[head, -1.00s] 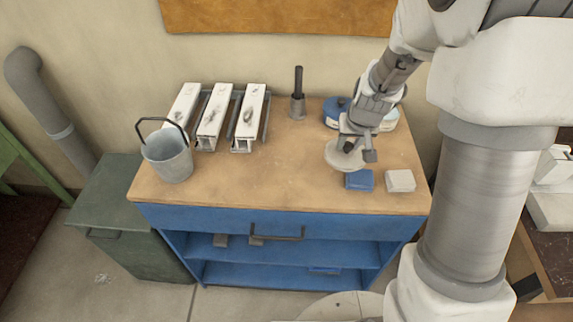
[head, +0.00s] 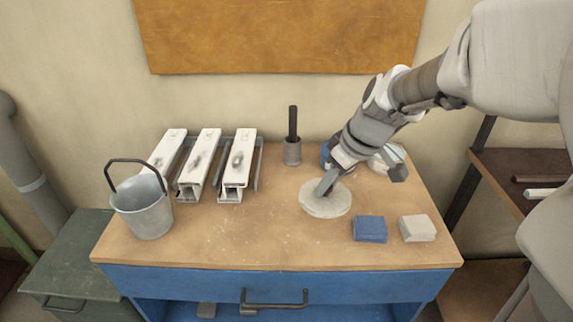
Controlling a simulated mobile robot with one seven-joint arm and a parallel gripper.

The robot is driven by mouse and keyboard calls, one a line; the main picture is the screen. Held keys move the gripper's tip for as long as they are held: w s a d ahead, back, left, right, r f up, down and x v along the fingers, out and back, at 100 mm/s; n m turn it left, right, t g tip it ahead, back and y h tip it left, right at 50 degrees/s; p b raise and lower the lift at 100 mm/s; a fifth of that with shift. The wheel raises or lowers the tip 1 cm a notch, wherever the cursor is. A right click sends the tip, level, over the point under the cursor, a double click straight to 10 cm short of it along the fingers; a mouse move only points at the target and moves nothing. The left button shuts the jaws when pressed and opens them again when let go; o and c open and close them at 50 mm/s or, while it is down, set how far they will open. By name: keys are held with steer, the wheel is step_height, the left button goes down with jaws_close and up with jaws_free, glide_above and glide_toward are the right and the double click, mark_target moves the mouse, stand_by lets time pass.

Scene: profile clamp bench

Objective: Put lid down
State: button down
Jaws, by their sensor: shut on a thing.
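The lid is a pale grey round disc (head: 325,199) at the right of the middle of the bench top. My gripper (head: 328,184) is above it with its fingers at the lid's upper middle, shut on it; the grip point itself is partly hidden by the fingers. The lid looks about level and at or close to the wooden surface; I cannot tell whether it touches. Behind my gripper are a blue round container (head: 326,154) and a pale round one (head: 386,160), both partly hidden by my arm.
On the bench top (head: 255,235) are a blue block (head: 370,229) and a whitish block (head: 417,228), right of the lid. Three white profiles (head: 200,160) lie at the left, near a grey bucket (head: 146,210). A cup with a dark handle (head: 292,150) stands behind. The front middle is clear.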

steer(key=a+f, duration=0.1)
steer(key=a, duration=0.1)
steer(key=a+f, duration=0.2)
steer(key=a, duration=0.1)
steer(key=a+f, duration=0.2)
steer(key=shift+a+b, duration=0.35)
steer(key=shift+b, duration=0.05)
steer(key=shift+f+b, duration=0.55)
steer(key=shift+f, duration=1.3)
steer(key=shift+f, duration=0.2)
steer(key=c, duration=0.6)
jaws_free()
steer(key=shift+r, duration=0.1)
steer(key=shift+o, duration=0.2)
